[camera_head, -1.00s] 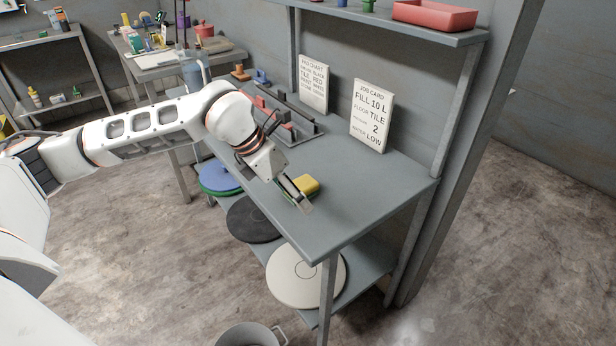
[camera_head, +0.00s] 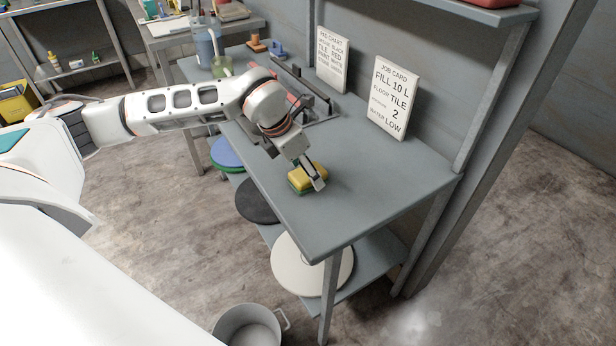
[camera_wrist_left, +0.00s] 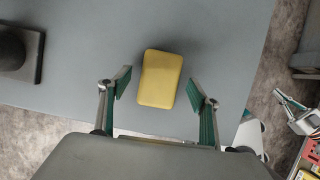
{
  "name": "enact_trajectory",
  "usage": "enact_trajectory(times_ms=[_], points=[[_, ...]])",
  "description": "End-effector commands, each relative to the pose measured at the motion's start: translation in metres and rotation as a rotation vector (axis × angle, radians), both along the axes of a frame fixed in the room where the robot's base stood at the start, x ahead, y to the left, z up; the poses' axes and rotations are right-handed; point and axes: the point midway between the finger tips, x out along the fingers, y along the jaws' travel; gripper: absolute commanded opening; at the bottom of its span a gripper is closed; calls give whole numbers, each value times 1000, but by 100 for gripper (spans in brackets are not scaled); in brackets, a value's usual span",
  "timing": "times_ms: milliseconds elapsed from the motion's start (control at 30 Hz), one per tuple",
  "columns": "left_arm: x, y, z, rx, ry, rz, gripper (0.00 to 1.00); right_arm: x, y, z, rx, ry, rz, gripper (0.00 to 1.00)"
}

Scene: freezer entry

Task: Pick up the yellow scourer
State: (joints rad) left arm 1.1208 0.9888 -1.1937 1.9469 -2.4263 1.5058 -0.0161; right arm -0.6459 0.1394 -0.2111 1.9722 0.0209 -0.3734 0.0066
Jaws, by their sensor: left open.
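The yellow scourer (camera_head: 305,174) lies on the grey bench top (camera_head: 385,186), near its front edge, with a green layer showing under the yellow. In the left wrist view the scourer (camera_wrist_left: 160,79) sits ahead of and between the two open fingers, with a gap to each side. My left gripper (camera_head: 312,184) is over the scourer and partly covers it in the head view. In the left wrist view the open left gripper (camera_wrist_left: 160,90) shows green finger pads and holds nothing.
A job card (camera_head: 393,97) and a pad chart (camera_head: 332,59) stand at the back of the bench. Round pads, one of them white (camera_head: 300,264), lie on the shelf below. A grey bucket (camera_head: 247,325) stands on the floor. The bench right of the scourer is clear.

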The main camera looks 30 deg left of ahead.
Motion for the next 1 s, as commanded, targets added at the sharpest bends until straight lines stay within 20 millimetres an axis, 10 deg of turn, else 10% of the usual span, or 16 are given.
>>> enact_trajectory(times_ms=[333, 500, 1000], points=[[6, -3, -14, 0, -1, 0, 62, 1, -1, 0, -2, -4, 0, 0], [6, -3, -14, 0, -1, 0, 21, 2, -1, 0, -2, -4, 0, 0], [6, -3, -5, 0, -2, 1, 21, 2, -1, 2, -1, -5, -1, 0]])
